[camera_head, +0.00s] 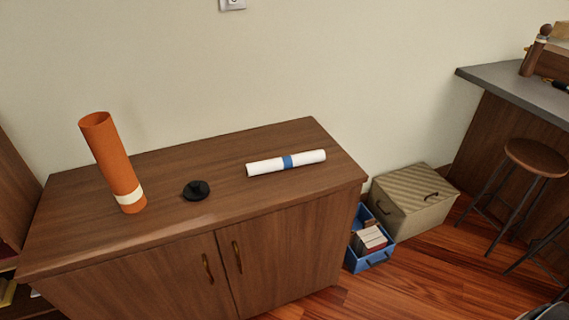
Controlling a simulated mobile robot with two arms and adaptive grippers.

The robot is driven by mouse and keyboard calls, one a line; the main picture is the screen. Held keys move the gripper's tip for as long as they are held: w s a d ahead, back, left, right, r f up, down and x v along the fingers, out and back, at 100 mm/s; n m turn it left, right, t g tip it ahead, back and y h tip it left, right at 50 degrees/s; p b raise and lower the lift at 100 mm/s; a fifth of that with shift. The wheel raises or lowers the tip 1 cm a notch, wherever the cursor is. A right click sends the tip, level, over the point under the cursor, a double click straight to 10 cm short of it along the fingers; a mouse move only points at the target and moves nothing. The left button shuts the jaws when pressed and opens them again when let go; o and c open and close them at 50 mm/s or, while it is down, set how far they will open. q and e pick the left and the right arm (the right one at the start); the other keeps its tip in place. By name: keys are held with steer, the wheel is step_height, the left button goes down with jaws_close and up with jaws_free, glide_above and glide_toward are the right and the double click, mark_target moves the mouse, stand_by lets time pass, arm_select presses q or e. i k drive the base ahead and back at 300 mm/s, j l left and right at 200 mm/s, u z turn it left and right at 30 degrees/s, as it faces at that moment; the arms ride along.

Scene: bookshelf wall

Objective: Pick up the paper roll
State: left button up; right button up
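A white paper roll (265,167) with a blue band around its middle lies on the brown wooden cabinet (225,157). It lies at a slight slant on the right half of the top, its right end a little farther back. Nothing touches it. Neither of my grippers shows in the head view.
An orange tube (109,155) with a pale band stands on the cabinet's left side. A black round object (197,190) lies between it and the roll. A blue crate (370,262), a beige box (415,205) and a stool (535,158) stand to the right.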

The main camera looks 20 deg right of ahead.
mark_target(282, 162)
steer(key=i+l+u, duration=0.1)
steer(key=l, duration=0.3)
steer(key=i+l+u, duration=0.15)
steer(key=l, duration=0.25)
steer(key=l+u, duration=0.1)
steer(key=l, duration=0.3)
steer(key=i, duration=0.05)
